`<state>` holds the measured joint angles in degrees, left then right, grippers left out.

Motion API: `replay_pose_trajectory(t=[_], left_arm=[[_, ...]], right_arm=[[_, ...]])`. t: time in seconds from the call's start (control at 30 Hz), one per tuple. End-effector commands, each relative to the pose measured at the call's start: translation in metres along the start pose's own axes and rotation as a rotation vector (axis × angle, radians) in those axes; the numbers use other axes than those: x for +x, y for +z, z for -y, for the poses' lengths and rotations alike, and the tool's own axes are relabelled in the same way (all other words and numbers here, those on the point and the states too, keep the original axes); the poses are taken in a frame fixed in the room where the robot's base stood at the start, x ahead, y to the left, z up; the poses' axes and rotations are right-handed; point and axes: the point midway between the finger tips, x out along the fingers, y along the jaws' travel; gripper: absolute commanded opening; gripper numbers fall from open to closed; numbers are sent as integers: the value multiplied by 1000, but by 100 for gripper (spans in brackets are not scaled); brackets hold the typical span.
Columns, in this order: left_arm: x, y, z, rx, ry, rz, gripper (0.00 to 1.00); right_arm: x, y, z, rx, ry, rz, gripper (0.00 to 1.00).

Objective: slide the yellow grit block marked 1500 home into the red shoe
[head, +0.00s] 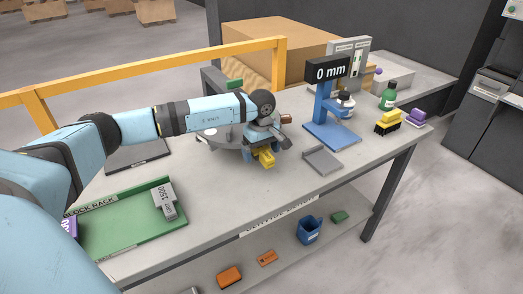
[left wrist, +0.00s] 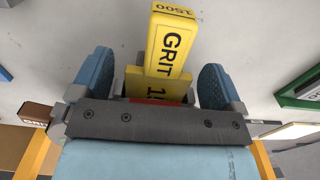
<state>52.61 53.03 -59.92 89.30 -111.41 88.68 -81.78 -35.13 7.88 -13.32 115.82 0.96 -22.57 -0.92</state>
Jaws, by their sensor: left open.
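The yellow grit block (left wrist: 172,45) stands out between my left gripper's blue finger pads in the left wrist view, with GRIT on its face and 1500 on its end. In the head view the yellow block (head: 266,159) shows just below my left gripper (head: 264,146). The left gripper is open, with a gap between each pad and the block. A lower yellow face with partly hidden digits shows nearer the palm. A thin red strip (left wrist: 150,101), possibly part of the red shoe, shows there; the rest is hidden. My right gripper is not in view.
A green block rack (head: 120,232) with a grey piece marked 1500 (head: 165,200) lies at the left. A blue stand (head: 332,134) reading 0 mm and a grey tray (head: 322,160) are right of the gripper. Bench space (head: 230,205) in front is clear.

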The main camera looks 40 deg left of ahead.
Motion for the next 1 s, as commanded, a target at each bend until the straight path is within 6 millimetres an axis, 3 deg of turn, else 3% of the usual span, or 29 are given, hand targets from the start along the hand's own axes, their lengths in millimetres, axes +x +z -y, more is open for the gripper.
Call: replay_pose_trajectory(t=[0.03,0.13,0.5,0.7,1.0], left_arm=[[3,0,0,0,0,0,93],[3,0,0,0,0,0,93],[-91,0,-1,0,5,-1,93],[-125,-1,0,0,3,0,93],[-139,-1,0,0,1,0,93]], right_arm=[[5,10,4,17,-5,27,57],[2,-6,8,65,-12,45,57],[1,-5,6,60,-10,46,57],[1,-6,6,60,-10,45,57],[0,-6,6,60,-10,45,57]])
